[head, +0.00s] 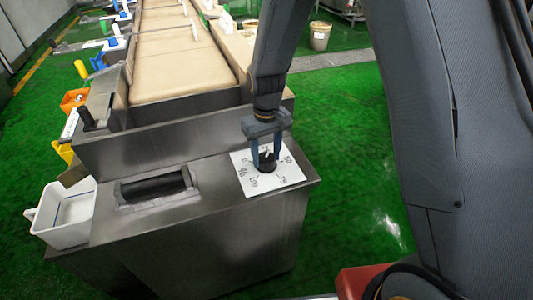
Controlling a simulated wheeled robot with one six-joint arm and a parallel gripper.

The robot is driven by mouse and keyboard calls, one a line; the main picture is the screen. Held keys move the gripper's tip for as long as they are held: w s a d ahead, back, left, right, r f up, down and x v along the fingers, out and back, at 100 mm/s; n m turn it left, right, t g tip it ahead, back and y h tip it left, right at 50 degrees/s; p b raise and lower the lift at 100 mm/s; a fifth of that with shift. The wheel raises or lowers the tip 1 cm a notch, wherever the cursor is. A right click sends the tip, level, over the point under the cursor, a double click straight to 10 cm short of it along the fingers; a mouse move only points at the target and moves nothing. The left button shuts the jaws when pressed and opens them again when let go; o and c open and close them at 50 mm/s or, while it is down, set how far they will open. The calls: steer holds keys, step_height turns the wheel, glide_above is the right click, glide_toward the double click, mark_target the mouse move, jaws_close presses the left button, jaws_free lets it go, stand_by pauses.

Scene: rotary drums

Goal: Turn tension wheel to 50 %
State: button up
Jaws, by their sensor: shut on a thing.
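The tension wheel (267,166) is a small dark knob on a white dial plate (291,178) on top of the steel cabinet. A small white mark shows on top of the knob between the fingers. The fingers partly hide the knob, and I cannot tell exactly which number it points to.
A black roller (152,187) sits in a recess left of the dial on the steel cabinet (225,240). A white bin (65,214) hangs at the left. A beige conveyor belt (170,65) runs back behind the cabinet. Green floor (350,120) is open at the right.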

mark_target(266, 157)
steer(key=m+p, duration=0.1)
steer(key=m, duration=0.4)
steer(key=shift+w+r, duration=0.1)
steer(key=shift+m+p, duration=0.3)
steer(key=shift+m, duration=2.1)
steer(key=o, duration=1.1)
steer(key=shift+c, duration=0.2)
steer(key=shift+r+b, duration=1.05)
steer(key=shift+r, duration=2.8)
